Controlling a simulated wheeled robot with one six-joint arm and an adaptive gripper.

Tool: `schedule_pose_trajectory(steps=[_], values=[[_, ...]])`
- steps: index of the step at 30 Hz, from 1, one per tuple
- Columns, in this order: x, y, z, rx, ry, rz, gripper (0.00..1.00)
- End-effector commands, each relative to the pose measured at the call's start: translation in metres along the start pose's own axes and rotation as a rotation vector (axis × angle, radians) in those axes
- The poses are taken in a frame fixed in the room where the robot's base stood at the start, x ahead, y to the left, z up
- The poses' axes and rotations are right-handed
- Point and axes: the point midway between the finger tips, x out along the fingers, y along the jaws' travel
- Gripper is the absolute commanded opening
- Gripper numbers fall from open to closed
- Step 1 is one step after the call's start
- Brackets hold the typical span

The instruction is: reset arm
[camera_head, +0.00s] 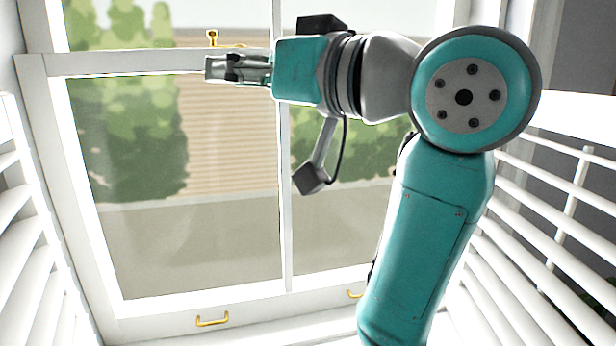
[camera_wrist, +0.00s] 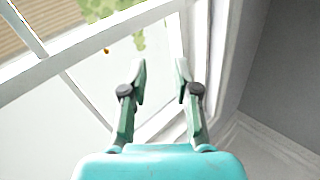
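My teal arm is raised and bent in front of a white-framed window (camera_head: 287,220) in the head view. My gripper (camera_head: 210,68) points left, near the window's middle rail and just below a brass latch (camera_head: 212,38). I cannot tell whether it touches the rail. In the wrist view, the two fingers of my gripper (camera_wrist: 160,82) stand apart with nothing between them. The window frame (camera_wrist: 90,42) shows behind the fingers there.
White louvred shutters stand at the left (camera_head: 25,230) and right (camera_head: 560,220) of the window. Brass handles (camera_head: 212,321) sit on the bottom rail. In the wrist view a grey wall (camera_wrist: 285,75) is at the right.

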Motion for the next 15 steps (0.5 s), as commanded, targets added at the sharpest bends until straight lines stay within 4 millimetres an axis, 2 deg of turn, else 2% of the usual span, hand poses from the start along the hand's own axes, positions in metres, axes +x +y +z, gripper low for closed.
schedule_pose_trajectory(steps=[1, 7, 15], values=[[0.004, 0.013, 0.018, 0.026, 0.000, 0.014, 0.30], [0.014, 0.059, 0.080, 0.108, 0.030, 0.075, 0.30], [0.009, 0.111, 0.170, 0.197, 0.065, 0.178, 0.30]])
